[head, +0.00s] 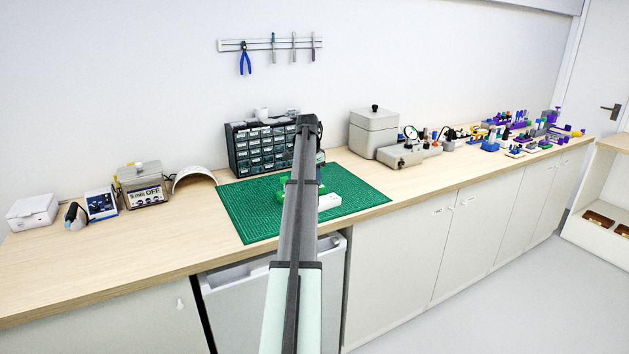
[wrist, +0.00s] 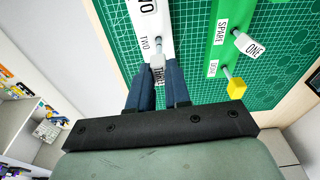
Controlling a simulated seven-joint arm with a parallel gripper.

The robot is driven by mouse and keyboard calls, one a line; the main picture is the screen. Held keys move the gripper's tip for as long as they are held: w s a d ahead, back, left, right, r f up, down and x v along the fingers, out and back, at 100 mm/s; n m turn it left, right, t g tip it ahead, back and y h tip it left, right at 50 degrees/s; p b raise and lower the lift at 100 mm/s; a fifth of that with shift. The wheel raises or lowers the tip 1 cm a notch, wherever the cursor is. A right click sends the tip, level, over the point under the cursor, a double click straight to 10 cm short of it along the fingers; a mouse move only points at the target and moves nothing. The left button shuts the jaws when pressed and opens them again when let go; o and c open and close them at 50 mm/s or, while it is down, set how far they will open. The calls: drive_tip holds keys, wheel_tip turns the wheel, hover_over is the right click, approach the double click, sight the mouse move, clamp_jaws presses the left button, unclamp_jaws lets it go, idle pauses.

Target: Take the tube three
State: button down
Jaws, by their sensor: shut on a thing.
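In the wrist view my gripper (wrist: 159,82) has its two dark blue fingers closed on a small grey tube (wrist: 158,68) with a printed label; I cannot read the label fully. The tube is at the end of a white strip (wrist: 166,40) marked TWO, and I cannot tell whether it is seated there or lifted. Beside it lies a green rack (wrist: 222,40) with a SPARE label. No tag reading three is legible. In the head view my arm hides the gripper.
The green mat (head: 250,222) lies on the wooden bench. A dark drawer cabinet (head: 262,148) stands behind it. A grey box (head: 374,130) stands to the right, an OFF-display unit (head: 143,186) to the left. The mat's right part is clear.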

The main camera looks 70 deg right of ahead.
drive_tip(key=shift+r, duration=0.6)
drive_tip(key=shift+r, duration=2.45)
